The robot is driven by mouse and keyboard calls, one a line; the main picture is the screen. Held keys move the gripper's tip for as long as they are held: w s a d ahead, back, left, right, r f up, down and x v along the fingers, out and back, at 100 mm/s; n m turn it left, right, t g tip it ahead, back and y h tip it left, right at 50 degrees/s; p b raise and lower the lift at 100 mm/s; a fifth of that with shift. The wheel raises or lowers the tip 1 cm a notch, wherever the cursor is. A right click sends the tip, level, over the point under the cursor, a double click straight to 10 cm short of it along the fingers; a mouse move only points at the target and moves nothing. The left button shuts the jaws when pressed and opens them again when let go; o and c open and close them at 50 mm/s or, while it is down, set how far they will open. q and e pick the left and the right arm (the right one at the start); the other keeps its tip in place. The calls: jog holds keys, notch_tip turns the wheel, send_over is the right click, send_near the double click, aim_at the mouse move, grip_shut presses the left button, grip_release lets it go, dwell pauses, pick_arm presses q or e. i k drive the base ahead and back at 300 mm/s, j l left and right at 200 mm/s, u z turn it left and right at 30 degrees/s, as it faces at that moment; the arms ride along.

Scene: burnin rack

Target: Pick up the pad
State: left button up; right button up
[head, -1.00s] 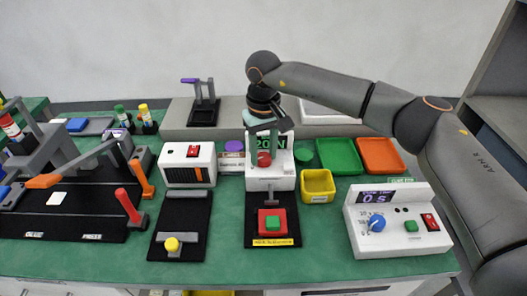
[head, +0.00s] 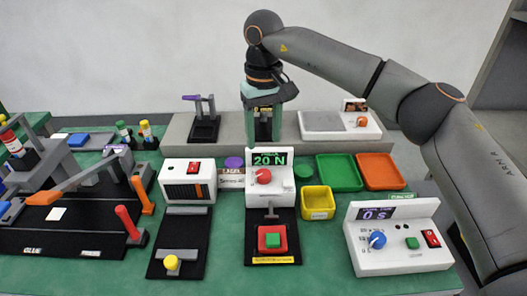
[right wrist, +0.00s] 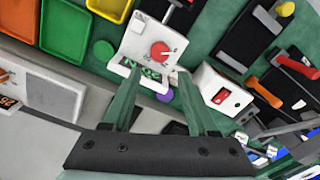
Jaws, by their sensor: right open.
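A small white square, likely the pad (head: 57,214), lies flat on the black glue-and-press fixture (head: 100,240) at the left of the bench. A white square also shows at the right of the right wrist view (right wrist: 299,105). My right gripper (head: 263,128) is open and points down above the grey shelf behind the 20 N press. It is well away from the white square, with nothing seen between its fingers in the right wrist view (right wrist: 158,75). My left gripper is not in view.
The 20 N press (head: 270,175) stands in front of the gripper, with a green square on a red block (head: 272,240) at its base. Yellow (head: 318,202), green (head: 338,170) and orange (head: 381,170) trays lie to its right. A timer box (head: 400,250) stands at front right.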

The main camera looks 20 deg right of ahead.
aim_at(272, 242)
jog(key=k, duration=1)
